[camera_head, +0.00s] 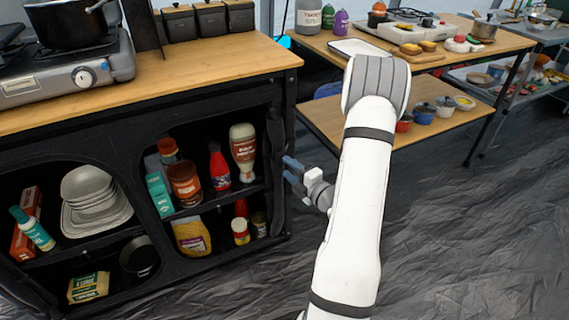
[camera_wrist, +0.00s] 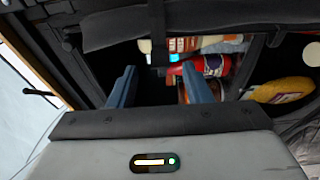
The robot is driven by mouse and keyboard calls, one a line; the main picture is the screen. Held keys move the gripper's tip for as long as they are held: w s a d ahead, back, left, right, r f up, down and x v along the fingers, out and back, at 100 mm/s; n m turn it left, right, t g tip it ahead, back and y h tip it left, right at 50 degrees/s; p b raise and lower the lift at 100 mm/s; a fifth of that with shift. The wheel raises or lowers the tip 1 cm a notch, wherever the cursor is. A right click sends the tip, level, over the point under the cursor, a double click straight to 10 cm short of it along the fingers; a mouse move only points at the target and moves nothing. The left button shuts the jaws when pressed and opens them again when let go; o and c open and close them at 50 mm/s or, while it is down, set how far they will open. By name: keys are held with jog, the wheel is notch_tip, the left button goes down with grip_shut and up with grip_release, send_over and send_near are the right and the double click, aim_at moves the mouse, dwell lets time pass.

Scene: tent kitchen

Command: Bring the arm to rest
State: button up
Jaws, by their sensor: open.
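My gripper (camera_head: 292,172) is at the right end of the black cabinet (camera_head: 110,160), beside the open shelf compartment. In the wrist view my gripper (camera_wrist: 160,88) shows its two blue-grey fingers apart with nothing held between them. My white arm reaches up through the middle of the head view and bends back down, hiding part of the floor and the table behind. The wrist view looks into the cabinet from the side, with a red bottle (camera_wrist: 208,65) beyond the fingers. I cannot tell whether the fingers touch the cabinet.
Shelves hold jars, a red bottle (camera_head: 219,167), a brown-and-white bottle (camera_head: 243,152), a yellow bag (camera_head: 192,237) and stacked grey dishes (camera_head: 92,200). A stove (camera_head: 65,75) with a black pot (camera_head: 72,22) stands on top. Two-level wooden tables stand behind. Floor (camera_head: 460,240) at right is clear.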

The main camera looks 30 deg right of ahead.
dwell(0.4)
jog(key=s+a+r+n+g+y+p, duration=0.3)
jog(key=a+r+n+g+y+p, duration=0.25)
jog(key=a+r+n, duration=0.45)
jog(key=s+a+r+n+g+y+p, duration=0.35)
jog(key=a+r+n+g+p, duration=0.2)
jog(key=a+r+n, duration=0.45)
jog(key=s+a+r+n+g+h+p, duration=0.2)
jog(key=s+a+r+n+g+p, duration=0.5)
jog(key=n, duration=0.5)
jog(key=s+d+r+n+t+h+p, duration=0.1)
jog(key=s+d+r+n+h+p, duration=0.1)
jog(key=r+n+h+p, duration=0.1)
jog(key=s+d+r+n+t+h+p, duration=0.1)
jog(key=s+d+r+n+h+p, duration=0.2)
jog(key=r+n, duration=0.5)
jog(key=s+d+r+n+t+h+p, duration=0.1)
jog(key=s+d+r+n+h+p, duration=0.1)
jog(key=n, duration=0.6)
notch_tip(320, 180, up, 4)
jog(key=s+h+p, duration=0.1)
jog(key=h+p, duration=0.1)
jog(key=p, duration=0.1)
jog(key=shift+d+f+n+h+p, duration=0.2)
jog(key=shift+f+n+h+p, duration=0.1)
jog(key=shift+h+p, duration=0.1)
